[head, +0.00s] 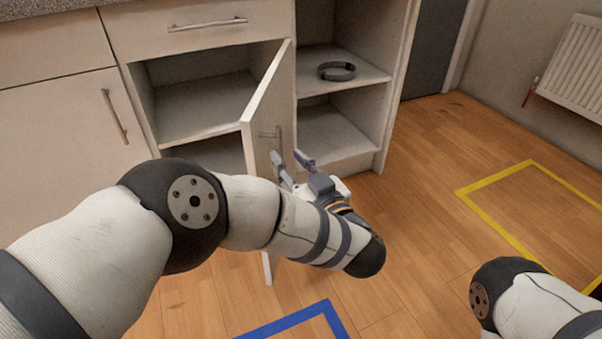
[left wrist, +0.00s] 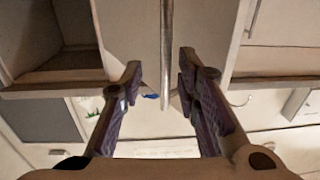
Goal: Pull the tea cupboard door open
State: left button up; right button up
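The cupboard door (head: 261,109) is a pale panel that stands swung well out from its cupboard, with the shelves behind it showing. Its metal bar handle (head: 279,136) is on the door's outer face; it also shows in the left wrist view (left wrist: 167,40) as an upright bar. My left gripper (head: 292,158) is open beside that face, close to the handle. In the left wrist view its two fingers (left wrist: 160,72) are spread on either side of the bar, with a gap to each. My right arm shows at the lower right, its gripper out of frame.
A drawer (head: 190,26) sits above the open cupboard (head: 205,105), and a closed door (head: 66,130) is at left. An open shelf at right holds a dark ring-shaped object (head: 337,71). Blue and yellow tape (head: 497,178) marks the wooden floor, which is clear at right.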

pick_arm(q)
jog(key=v, duration=0.8)
jog(key=shift+s, duration=0.25)
jog(key=shift+d, duration=0.1)
jog(key=shift+c, duration=0.4)
